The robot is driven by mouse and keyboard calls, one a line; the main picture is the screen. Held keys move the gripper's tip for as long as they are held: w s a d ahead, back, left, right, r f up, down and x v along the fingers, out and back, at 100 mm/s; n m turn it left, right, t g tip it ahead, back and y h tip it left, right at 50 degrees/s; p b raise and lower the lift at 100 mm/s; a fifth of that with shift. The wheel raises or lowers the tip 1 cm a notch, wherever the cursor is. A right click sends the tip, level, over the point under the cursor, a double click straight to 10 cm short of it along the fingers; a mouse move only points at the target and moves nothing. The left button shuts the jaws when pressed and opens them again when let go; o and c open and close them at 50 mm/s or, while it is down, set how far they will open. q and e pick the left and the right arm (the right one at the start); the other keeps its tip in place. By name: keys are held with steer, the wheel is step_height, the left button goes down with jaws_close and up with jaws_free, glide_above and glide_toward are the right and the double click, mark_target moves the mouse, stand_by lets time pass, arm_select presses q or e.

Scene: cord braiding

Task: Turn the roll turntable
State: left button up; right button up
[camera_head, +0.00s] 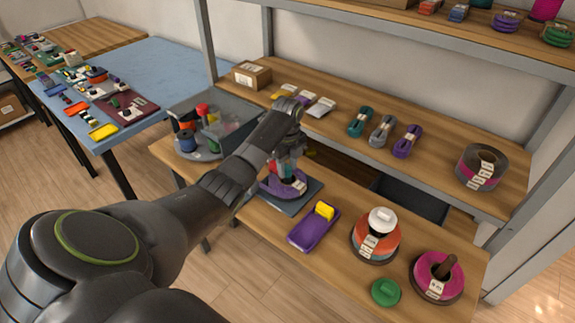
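My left arm reaches in from the lower left across the wooden bench. My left gripper (285,172) points down over a purple coil (287,187) with a white label, on a dark mat (305,194). The fingers are small and partly hidden by the wrist, so I cannot tell whether they are open or touch the coil. A round grey base (207,153) holding coloured spools stands at the bench's left end and looks like the roll turntable. My arm is apart from its visible part. My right gripper is not in view.
A purple tray (312,232) with a yellow block, an orange roll (378,243) with a white top, a pink roll (436,281) and a green disc (385,292) are on the bench at right. The shelf behind holds cord bundles (382,130). A blue table (165,75) stands left.

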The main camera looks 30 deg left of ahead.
arm_select(q)
steer(key=c, duration=0.7)
steer(key=shift+r+n+p, duration=0.15)
steer(key=shift+n+p, duration=1.45)
steer(key=shift+p, duration=0.1)
steer(key=shift+n+p, duration=1.9)
steer(key=shift+n, duration=0.7)
steer(key=shift+n+p, duration=1.35)
steer(key=shift+n, duration=1.55)
steer(key=shift+w+n+p, duration=0.1)
steer(key=shift+n+p, duration=0.6)
steer(key=shift+n, duration=1.6)
steer(key=shift+n, duration=0.6)
